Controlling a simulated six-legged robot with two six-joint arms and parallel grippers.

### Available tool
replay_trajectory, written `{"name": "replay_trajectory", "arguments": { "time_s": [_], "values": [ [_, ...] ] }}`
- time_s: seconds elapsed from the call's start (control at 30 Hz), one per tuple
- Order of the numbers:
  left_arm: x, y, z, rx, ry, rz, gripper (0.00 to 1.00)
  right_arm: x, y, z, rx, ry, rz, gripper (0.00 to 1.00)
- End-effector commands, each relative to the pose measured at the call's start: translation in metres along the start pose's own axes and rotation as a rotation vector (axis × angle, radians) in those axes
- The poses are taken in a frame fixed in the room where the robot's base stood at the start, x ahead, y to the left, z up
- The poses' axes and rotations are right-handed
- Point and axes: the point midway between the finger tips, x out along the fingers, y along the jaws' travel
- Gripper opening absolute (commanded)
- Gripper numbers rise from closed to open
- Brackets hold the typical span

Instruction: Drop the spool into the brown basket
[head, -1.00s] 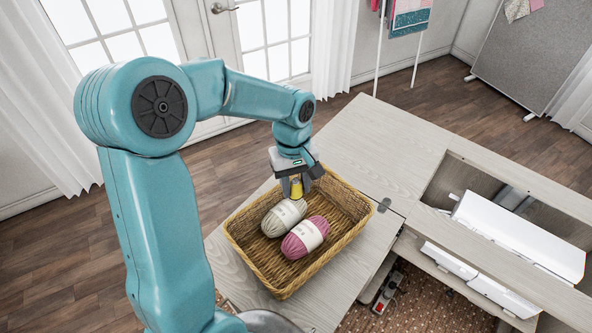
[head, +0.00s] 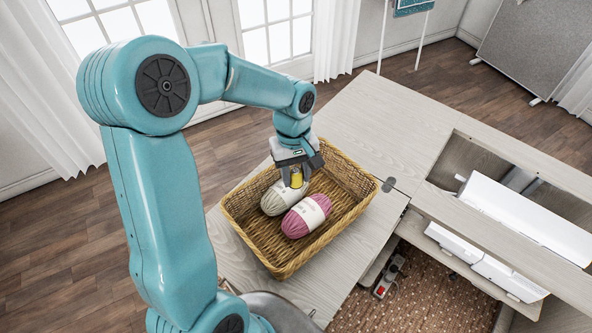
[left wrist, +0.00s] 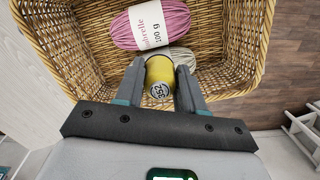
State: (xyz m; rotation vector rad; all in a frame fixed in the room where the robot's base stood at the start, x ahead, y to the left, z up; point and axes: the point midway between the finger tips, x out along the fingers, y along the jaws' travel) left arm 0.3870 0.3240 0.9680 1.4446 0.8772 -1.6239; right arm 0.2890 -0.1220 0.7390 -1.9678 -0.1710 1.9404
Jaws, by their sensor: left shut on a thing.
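The yellow spool (head: 296,179) is held upright between the fingers of my left gripper (head: 294,181), over the back part of the brown basket (head: 352,178). In the left wrist view the spool (left wrist: 159,78) shows between both fingers, with the wicker basket (left wrist: 90,60) beneath. A pink yarn ball (head: 306,216) and a cream yarn ball (head: 280,198) lie inside the basket. The spool partly covers the cream yarn; whether they touch I cannot tell. My right gripper is not in view.
The basket stands on a pale wooden cabinet top (head: 375,120). At right is an open recess with a white sewing machine (head: 520,220). The right part of the basket floor is clear.

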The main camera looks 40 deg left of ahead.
Motion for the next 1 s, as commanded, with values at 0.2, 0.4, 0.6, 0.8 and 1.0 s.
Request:
{"name": "replay_trajectory", "arguments": {
  "time_s": [0.2,0.4,0.6,0.8,1.0],
  "values": [
    [0.0,0.001,-0.002,-0.001,-0.001,-0.001,0.68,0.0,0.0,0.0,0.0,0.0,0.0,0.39],
    [-0.001,0.001,-0.001,-0.001,0.0,0.0,0.68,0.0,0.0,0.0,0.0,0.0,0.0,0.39],
    [-0.022,0.002,-0.002,-0.001,0.003,0.004,0.68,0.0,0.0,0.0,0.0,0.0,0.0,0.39],
    [-0.074,0.003,-0.003,-0.001,0.004,0.004,0.68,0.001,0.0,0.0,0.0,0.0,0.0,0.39],
    [-0.124,0.004,-0.003,-0.001,0.002,0.002,0.68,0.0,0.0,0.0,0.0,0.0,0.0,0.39]
  ]
}}
